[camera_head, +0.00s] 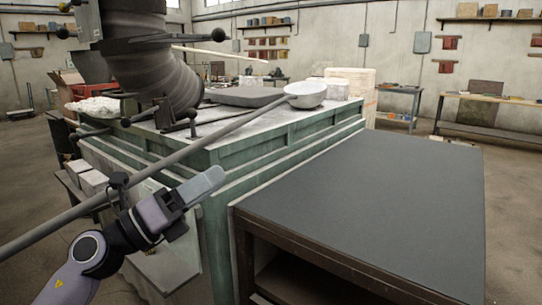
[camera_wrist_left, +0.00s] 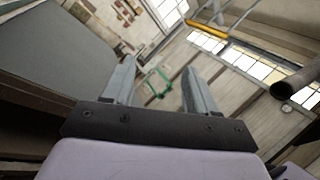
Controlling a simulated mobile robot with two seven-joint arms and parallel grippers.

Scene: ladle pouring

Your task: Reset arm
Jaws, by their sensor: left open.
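My left gripper (camera_head: 208,184) is in the lower left of the head view, in front of the green furnace-like block. Its jaws are open and empty; in the left wrist view the two fingers (camera_wrist_left: 159,68) stand apart with nothing between them. A long-handled ladle shows in the head view. Its pale round bowl (camera_head: 306,95) rests at the block's far top edge, and its grey handle (camera_head: 235,124) slopes down to the left edge, passing by my left wrist. I cannot tell whether handle and wrist touch. My right gripper is not in view.
The green block (camera_head: 285,145) has a big dark pipe (camera_head: 150,70) above it. A dark-topped table (camera_head: 380,200) stands at the right, its top empty; it also shows in the left wrist view (camera_wrist_left: 60,60). Workbenches (camera_head: 490,112) line the back wall.

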